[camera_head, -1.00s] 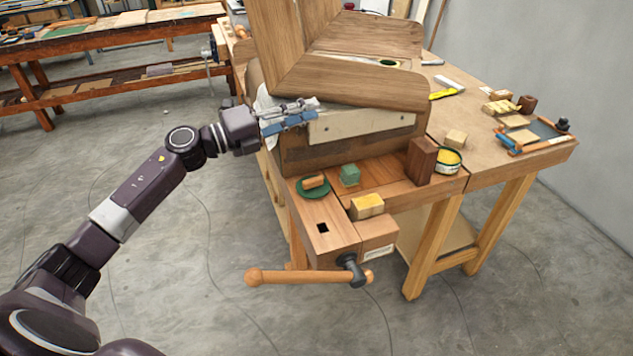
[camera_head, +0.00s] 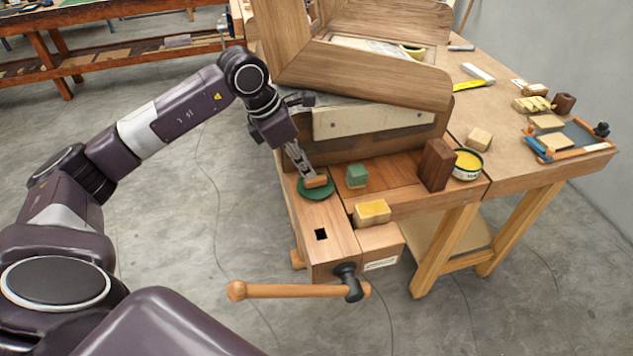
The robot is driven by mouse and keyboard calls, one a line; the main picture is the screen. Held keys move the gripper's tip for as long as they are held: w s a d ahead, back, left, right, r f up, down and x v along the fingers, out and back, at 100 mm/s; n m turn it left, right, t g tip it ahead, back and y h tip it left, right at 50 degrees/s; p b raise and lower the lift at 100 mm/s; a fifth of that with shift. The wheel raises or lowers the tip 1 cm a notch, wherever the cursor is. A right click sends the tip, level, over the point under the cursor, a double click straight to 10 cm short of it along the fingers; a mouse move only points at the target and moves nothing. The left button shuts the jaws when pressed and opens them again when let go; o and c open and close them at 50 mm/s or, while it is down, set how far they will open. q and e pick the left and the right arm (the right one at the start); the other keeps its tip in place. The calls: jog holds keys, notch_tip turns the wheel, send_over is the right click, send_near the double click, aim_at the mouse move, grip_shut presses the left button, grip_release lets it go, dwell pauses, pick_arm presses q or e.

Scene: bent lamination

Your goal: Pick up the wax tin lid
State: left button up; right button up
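The wax tin lid is a dark green disc (camera_head: 328,193) lying on the left front of the workbench, with a small orange-brown block (camera_head: 316,182) on top of it. My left gripper (camera_head: 308,174) reaches down from above and behind, its fingertips at the block over the lid. Whether the fingers touch or close on anything is too small to tell. The open wax tin (camera_head: 467,164), with yellow wax inside, stands to the right. My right gripper is not in view.
A large bent wooden panel (camera_head: 365,70) rises behind my gripper. The vise handle (camera_head: 290,291) juts out in front.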

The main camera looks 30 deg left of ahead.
aim_at(315, 179)
pick_arm(q)
jog(key=p+x, duration=0.1)
jog(key=x, duration=0.2)
jog(key=shift+w+d+f, duration=0.2)
jog(key=shift+w+f, duration=0.05)
jog(key=shift+f, duration=0.05)
jog(key=shift+w+f, duration=0.1)
jog(key=shift+f, duration=0.25)
jog(key=shift+d+f, duration=0.1)
jog(key=shift+f, duration=0.05)
grip_shut()
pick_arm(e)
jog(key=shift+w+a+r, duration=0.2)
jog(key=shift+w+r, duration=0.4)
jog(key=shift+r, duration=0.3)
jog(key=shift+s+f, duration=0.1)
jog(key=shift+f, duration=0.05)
